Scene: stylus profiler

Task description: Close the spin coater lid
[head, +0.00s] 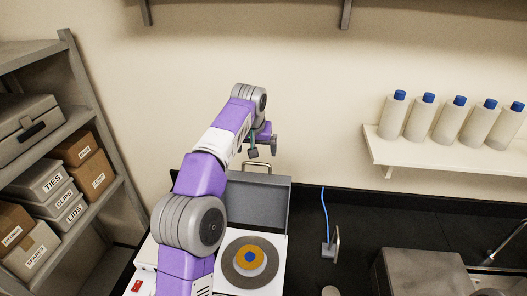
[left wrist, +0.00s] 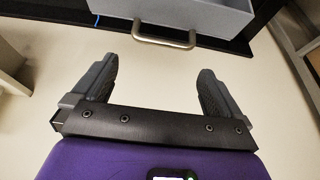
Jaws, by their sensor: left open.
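The spin coater (head: 278,277) stands on the dark bench with its round grey and tan chuck (head: 235,272) exposed. Its grey lid (head: 262,205) is open, standing up at the back of the machine. A metal handle (head: 257,164) is on the lid's top edge. My left arm reaches over the machine and hides its left part. My left gripper (head: 263,149) is open and empty, just above and behind the handle. In the left wrist view the handle (left wrist: 165,42) lies beyond the open fingertips (left wrist: 157,70), apart from them, with the lid (left wrist: 205,12) behind. My right gripper is not in view.
A shelf unit (head: 98,150) with boxes stands at the left. A wall shelf (head: 440,155) with several blue-capped bottles is at the right. A small stand with a blue cable (head: 325,215) and a grey box (head: 420,272) are on the bench right of the coater.

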